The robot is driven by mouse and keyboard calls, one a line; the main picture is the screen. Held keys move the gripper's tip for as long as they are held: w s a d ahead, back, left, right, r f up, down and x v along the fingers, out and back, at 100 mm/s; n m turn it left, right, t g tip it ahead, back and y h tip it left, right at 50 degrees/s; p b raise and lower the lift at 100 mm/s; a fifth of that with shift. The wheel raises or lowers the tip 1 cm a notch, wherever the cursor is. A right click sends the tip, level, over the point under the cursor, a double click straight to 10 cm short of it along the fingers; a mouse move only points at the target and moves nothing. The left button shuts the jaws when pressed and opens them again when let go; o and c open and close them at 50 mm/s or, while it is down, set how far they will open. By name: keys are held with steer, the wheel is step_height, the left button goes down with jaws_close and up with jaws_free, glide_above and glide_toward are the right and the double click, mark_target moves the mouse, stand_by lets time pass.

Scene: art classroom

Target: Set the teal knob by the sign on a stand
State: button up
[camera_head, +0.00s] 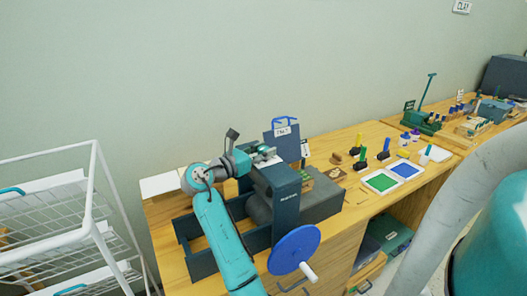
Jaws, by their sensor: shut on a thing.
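My gripper (268,154) reaches from the left to the top of a dark blue press (285,200). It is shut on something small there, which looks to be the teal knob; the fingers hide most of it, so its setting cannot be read. A small white sign (282,131) with dark lettering is just behind and above my gripper, in front of a dark blue panel. Another small white sign (305,148) stands a little to the right. Both are too small to read surely.
The press has a blue wheel (294,249) with a white handle at the front. Green and blue trays (381,181), rollers and small bottles (415,133) are on the wooden bench to the right. A white wire rack (95,190) stands left.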

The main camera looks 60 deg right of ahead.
mark_target(264, 148)
steer(key=m+g+y, duration=0.3)
steer(key=m+g, duration=0.1)
steer(key=g, duration=0.1)
steer(key=shift+g, duration=0.3)
steer(key=shift+m+g+y, duration=1.6)
steer(key=shift+y, duration=0.4)
steer(key=o, duration=1.2)
steer(key=shift+c, duration=0.2)
step_height(264, 148, up, 10)
